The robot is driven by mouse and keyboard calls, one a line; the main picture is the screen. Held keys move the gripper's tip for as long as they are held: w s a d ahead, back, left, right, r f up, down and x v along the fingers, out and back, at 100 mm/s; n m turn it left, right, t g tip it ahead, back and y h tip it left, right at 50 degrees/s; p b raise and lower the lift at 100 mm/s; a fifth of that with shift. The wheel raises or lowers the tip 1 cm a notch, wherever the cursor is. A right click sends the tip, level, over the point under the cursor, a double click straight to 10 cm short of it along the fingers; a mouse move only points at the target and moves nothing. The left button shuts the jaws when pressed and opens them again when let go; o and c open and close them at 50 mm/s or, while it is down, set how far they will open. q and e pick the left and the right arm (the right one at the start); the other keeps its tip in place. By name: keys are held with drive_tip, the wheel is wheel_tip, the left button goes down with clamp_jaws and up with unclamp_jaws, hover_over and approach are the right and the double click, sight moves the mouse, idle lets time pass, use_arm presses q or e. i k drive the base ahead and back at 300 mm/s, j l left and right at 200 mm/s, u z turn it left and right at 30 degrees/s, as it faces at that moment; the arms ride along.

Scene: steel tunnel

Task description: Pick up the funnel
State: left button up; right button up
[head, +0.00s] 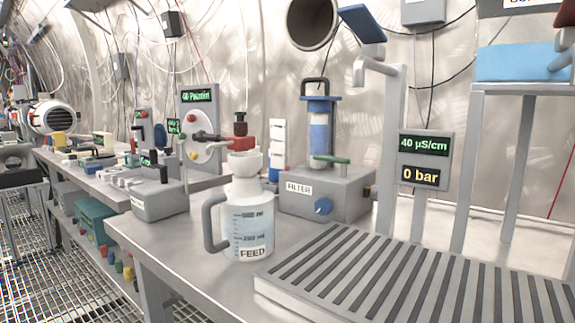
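A white funnel (245,163) sits upright in the mouth of a jug (248,215) labelled FEED. The funnel's wide rim faces up, and its lower part is hidden inside the jug's neck. The jug is translucent white with a grey handle on its left and volume marks on its front. It stands near the front edge of the steel bench (195,255). Neither of my grippers shows in the head view.
A grey FILTER box (325,192) with a blue-capped cylinder stands behind right of the jug. A slatted drain tray (400,275) lies at right, with a grey spout post (388,150) behind it. A red fitting (237,144) appears just behind the funnel.

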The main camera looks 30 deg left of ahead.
sight(246, 164)
drive_tip(key=j+u, duration=0.25)
drive_tip(key=u, duration=0.15)
drive_tip(key=k+j+u, duration=0.1)
drive_tip(key=j+u, duration=0.25)
drive_tip(key=l, duration=0.1)
